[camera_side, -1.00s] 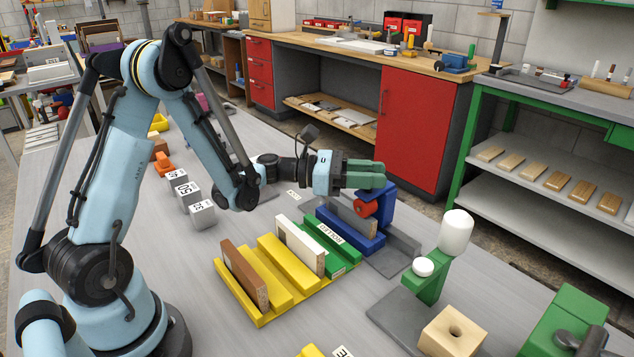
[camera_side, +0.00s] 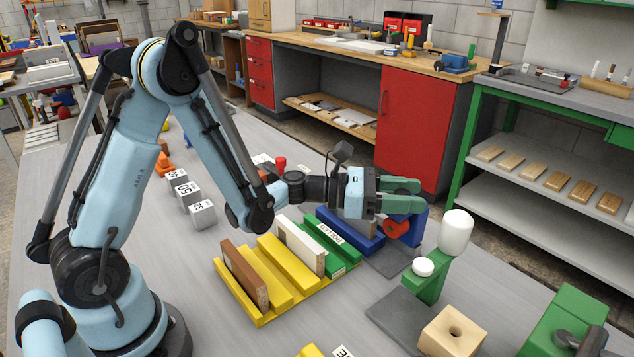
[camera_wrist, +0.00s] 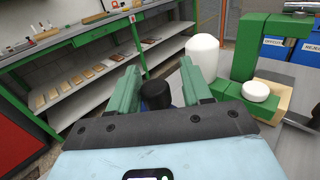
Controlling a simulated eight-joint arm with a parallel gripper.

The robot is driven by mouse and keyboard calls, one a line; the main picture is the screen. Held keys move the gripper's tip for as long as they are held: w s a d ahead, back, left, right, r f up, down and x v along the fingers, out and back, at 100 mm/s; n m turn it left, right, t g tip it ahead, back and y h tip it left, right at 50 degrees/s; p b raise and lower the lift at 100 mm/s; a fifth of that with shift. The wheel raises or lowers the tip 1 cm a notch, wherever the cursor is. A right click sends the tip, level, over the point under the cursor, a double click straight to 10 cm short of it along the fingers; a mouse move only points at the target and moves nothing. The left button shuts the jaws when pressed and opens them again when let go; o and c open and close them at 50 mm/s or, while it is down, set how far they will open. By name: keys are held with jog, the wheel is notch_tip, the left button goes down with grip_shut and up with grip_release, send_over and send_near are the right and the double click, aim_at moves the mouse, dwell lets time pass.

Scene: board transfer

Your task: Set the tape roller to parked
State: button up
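The tape roller, by its look the blue upright block (camera_side: 418,228) with a red disc (camera_side: 397,229), stands on the grey plate beyond the long blue block. My gripper (camera_side: 405,196) reaches over its top with two green fingers. No readable parked mark shows.
A green stand with a white cylinder (camera_side: 456,232) rises close to the right of my gripper; the cylinder also shows in the wrist view (camera_wrist: 203,58). The yellow rack (camera_side: 270,258) holds a brown and a white board. A wooden block (camera_side: 452,335) sits in front.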

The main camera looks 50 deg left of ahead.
jog(key=shift+o, duration=0.3)
jog(key=shift+a, duration=0.15)
jog(key=shift+s+a, duration=0.2)
jog(key=shift+a, duration=0.05)
jog(key=s+a+r, duration=0.3)
jog(key=r, duration=0.4)
jog(key=shift+s+d, duration=0.1)
dwell(0.3)
